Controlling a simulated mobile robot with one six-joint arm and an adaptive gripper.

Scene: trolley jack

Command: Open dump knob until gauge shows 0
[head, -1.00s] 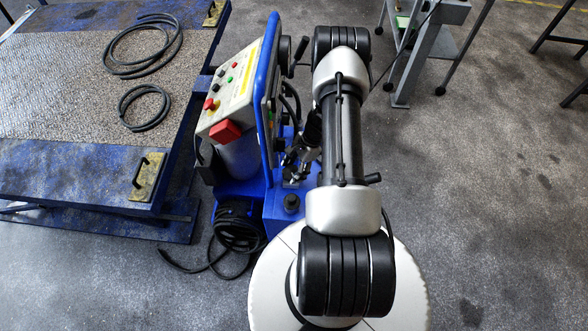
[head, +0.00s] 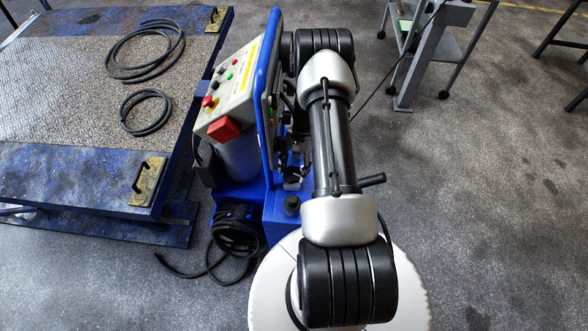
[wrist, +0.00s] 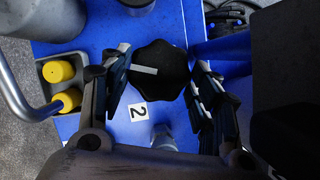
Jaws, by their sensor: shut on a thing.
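The white mark points roughly left and right in the picture. No gauge face can be read in either view. In the head view, the blue machine (head: 270,110) stands left of my arm, and the knob cannot be made out there.
The machine's control box (head: 228,95) has coloured buttons and a red block. In the wrist view, two yellow caps (wrist: 58,71) and a grey bent tube lie left of the knob. A blue platform (head: 90,172) with black hose coils stands left.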

